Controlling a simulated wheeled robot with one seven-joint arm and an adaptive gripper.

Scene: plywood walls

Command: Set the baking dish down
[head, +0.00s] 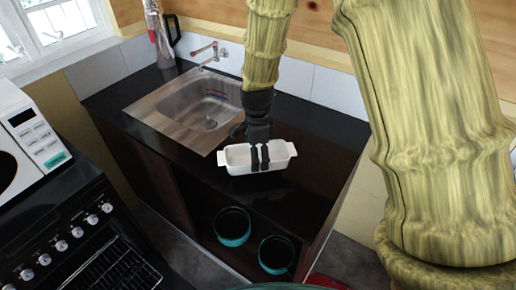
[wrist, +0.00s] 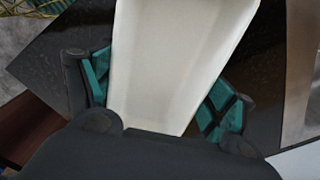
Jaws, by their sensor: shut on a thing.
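The white baking dish (head: 238,158) is a small rectangular dish with a tab handle at each end. In the head view it is over the black counter (head: 317,148), right of the sink, near the front edge. My gripper (head: 260,158) comes down from above and is shut on the dish's near side wall or middle; which one I cannot tell. In the wrist view the dish (wrist: 180,60) fills the middle, between the two teal-padded fingers (wrist: 160,98). Whether the dish touches the counter or hangs just above it I cannot tell.
A steel sink (head: 190,105) with a red-handled tap (head: 205,52) is left of the dish. A dark pitcher (head: 170,36) stands at the back. Two teal bowls (head: 232,226) sit on the shelf below. A stove (head: 85,235) and microwave (head: 28,140) stand left. Counter right of the dish is clear.

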